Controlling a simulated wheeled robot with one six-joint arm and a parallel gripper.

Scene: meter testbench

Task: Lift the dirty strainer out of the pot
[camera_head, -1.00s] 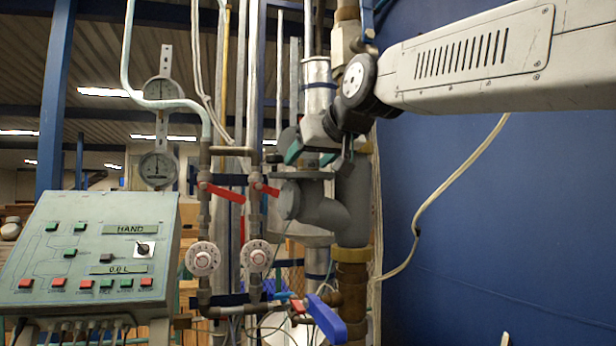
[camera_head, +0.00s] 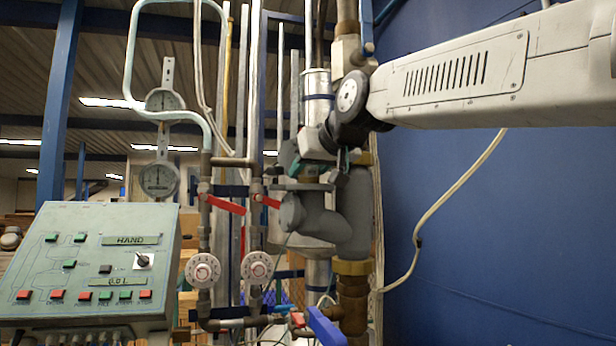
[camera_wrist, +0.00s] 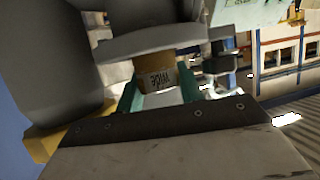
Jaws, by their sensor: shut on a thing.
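The pot (camera_head: 318,222) is a grey angled pipe body with a round flange on top, fixed in the pipework at the centre of the head view. My gripper (camera_head: 312,172) is just above that flange. In the wrist view, my gripper's green fingers (camera_wrist: 158,96) are shut on the strainer (camera_wrist: 157,79), a brass-coloured cylinder with dark lettering. The strainer is between the fingers and the pot's grey flange (camera_wrist: 150,43). Its far end is hidden by the flange, so I cannot tell how much of it is inside the pot.
Red-handled valves (camera_head: 226,205) and white dials (camera_head: 203,270) are left of the pot. A sloped control panel (camera_head: 60,240) stands farther left. A blue lever (camera_head: 326,326) projects below. A blue wall (camera_head: 500,230) with a hanging cable (camera_head: 450,190) is at right.

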